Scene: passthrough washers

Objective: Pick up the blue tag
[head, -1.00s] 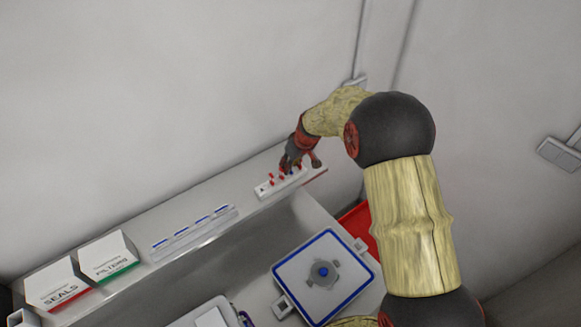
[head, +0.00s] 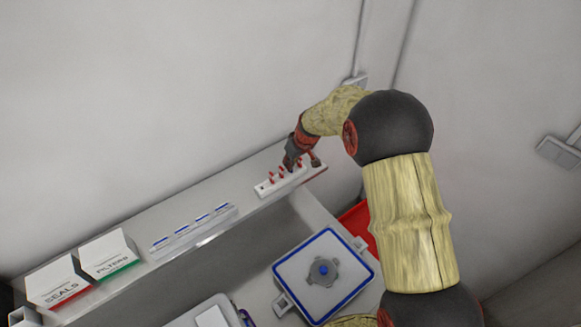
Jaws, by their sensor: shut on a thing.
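A white rack (head: 265,191) with several small red tags (head: 271,178) stands near the right end of the shelf. My gripper (head: 289,166) is at the right part of this rack, pointing down, its fingers close together just above it. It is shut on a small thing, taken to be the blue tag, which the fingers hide. I cannot tell whether that tag is clear of the rack.
A blue-striped strip holder (head: 192,231), a FILTERS box (head: 110,256) and a SEALS box (head: 56,283) stand left on the shelf (head: 150,212). Below are a blue-rimmed white box (head: 300,272) and a red bin (head: 356,222). The wall is close behind.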

